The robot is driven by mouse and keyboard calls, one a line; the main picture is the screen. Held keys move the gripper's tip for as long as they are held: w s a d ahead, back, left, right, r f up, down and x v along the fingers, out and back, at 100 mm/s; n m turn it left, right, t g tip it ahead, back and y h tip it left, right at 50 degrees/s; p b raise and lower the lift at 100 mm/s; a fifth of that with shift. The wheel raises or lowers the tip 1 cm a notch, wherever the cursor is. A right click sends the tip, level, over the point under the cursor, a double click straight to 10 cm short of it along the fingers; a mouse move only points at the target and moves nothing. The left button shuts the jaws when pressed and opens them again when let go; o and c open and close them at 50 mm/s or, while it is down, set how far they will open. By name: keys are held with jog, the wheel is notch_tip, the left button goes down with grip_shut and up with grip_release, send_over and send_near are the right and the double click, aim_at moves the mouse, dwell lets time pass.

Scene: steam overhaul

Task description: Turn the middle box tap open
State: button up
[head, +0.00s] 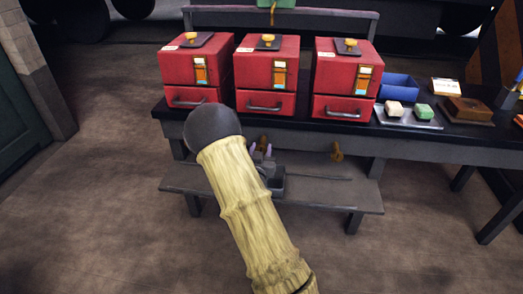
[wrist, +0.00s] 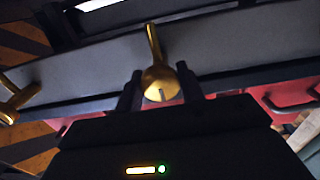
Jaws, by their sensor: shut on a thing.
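Three red boxes stand in a row on the black bench, and the middle box (head: 266,74) has a drawer handle low on its front. Below it, on the bench's front edge, is the middle brass tap (head: 263,141), small and partly hidden by my gripper (head: 262,151). In the wrist view my two dark fingers stand either side of the brass tap's round body (wrist: 160,78), shut on it. Its lever (wrist: 153,42) points up in that picture, leaning slightly left. My arm hides any tap under the left box (head: 192,68).
Another brass tap (head: 337,151) hangs under the right box (head: 346,68). A low grey shelf (head: 330,197) runs below the bench. The floor at left is clear.

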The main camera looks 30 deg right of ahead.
jog(key=n+p, duration=0.2)
jog(key=n, duration=0.1)
jog(key=shift+n, duration=0.3)
jog(key=n+p, duration=0.3)
jog(key=n, duration=0.2)
jog(key=shift+p, duration=0.4)
jog(key=n+p, duration=0.2)
jog(key=n, duration=0.3)
jog(key=shift+p, duration=0.3)
jog(key=shift+s+f+n+p, duration=0.1)
jog(key=shift+n+p, duration=0.7)
jog(key=shift+n, duration=1.3)
jog(key=o, duration=0.9)
jog(key=shift+o, duration=0.2)
